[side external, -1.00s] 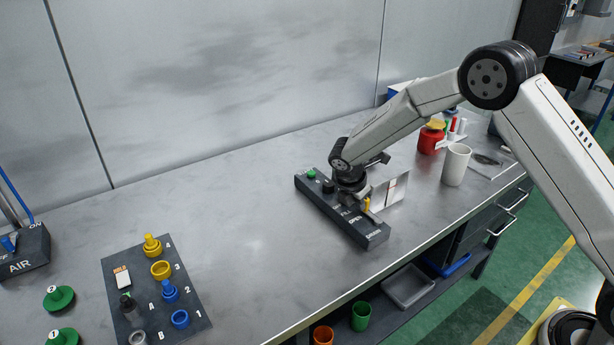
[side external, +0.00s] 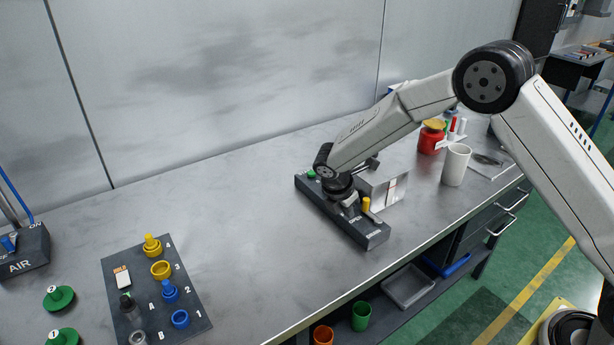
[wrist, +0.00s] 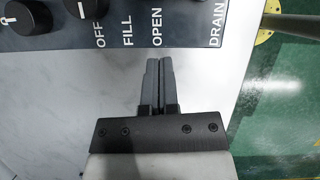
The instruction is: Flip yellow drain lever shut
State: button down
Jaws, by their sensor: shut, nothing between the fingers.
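The yellow drain lever (side external: 366,204) shows in the side external view as an upright yellow handle on the dark control panel (side external: 372,240), near the OPEN and DRAIN lettering. My gripper (wrist: 160,62) is shut and empty. In the side external view it is low over the panel, just left of the yellow handle; I cannot tell whether they touch. In the wrist view its fingers point at the panel's edge (wrist: 133,40), below the OPEN lettering. The yellow handle cannot be made out there.
Black knobs (wrist: 29,16) stand on the panel. A pale upright plate (side external: 392,190) is just behind the lever. A white cup (side external: 456,165) and red container (side external: 431,139) stand farther right. The bench front edge is close.

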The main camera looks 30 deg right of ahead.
jog(key=v, duration=0.9)
jog(key=shift+r, duration=0.25)
jog(key=shift+s+d, duration=0.1)
jog(key=shift+s, duration=0.05)
jog(key=s+d+m+t+y, duration=0.1)
jog(key=s+d+m+y, duration=0.1)
jog(key=s+m, duration=0.7)
jog(key=s+d+f+m+t+y, duration=0.1)
jog(key=s+d+m+y, duration=0.1)
jog(key=s+m, duration=0.8)
jog(key=s+d, duration=0.1)
jog(key=s, duration=0.1)
jog(key=shift+s+d, duration=0.2)
jog(key=shift+s, duration=0.15)
